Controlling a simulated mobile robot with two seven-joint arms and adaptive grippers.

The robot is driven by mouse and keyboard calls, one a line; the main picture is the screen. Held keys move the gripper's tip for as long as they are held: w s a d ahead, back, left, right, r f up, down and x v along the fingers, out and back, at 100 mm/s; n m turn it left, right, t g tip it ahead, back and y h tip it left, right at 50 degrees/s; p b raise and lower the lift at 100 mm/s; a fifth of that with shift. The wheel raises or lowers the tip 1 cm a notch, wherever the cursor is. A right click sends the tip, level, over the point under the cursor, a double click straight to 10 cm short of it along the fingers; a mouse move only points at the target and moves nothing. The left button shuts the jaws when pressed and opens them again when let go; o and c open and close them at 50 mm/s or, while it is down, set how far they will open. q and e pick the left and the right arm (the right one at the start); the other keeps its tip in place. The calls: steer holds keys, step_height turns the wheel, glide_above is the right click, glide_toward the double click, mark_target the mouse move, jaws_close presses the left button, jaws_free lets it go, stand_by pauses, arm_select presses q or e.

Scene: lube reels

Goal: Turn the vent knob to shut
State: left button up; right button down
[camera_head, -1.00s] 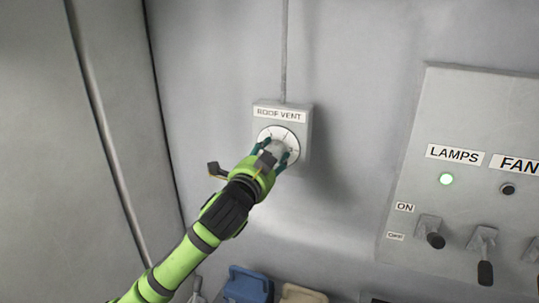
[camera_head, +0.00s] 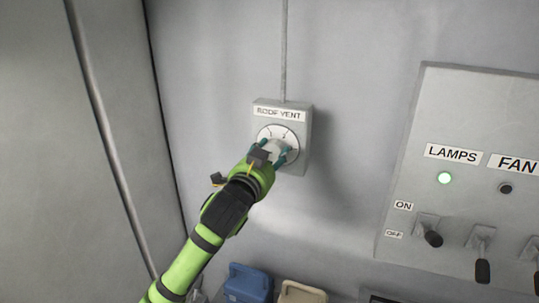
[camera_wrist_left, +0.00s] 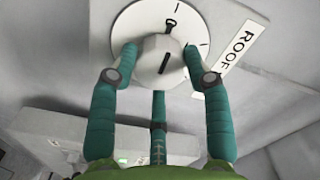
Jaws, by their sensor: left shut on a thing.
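The vent knob (camera_wrist_left: 158,62) is a pale round knob with a dark pointer line, on a white dial (camera_head: 284,132) with dark marks. The dial sits on a grey box (camera_head: 304,150) labelled ROOF VENT on the wall. My left gripper (camera_head: 280,151) is shut on the knob. In the left wrist view its teal fingers (camera_wrist_left: 158,75) stand around the knob, one on each side and one below. The knob's line points toward a dark symbol at the dial's edge in that view. In the head view the gripper partly hides the knob. My right gripper is not in view.
A conduit (camera_head: 284,50) rises above the box.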

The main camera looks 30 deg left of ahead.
arm_select(q)
steer(key=shift+d+r, duration=0.1)
steer(key=shift+r, duration=0.1)
steer(key=o, duration=1.1)
steer(key=shift+o, duration=0.3)
steer(key=shift+d, duration=0.1)
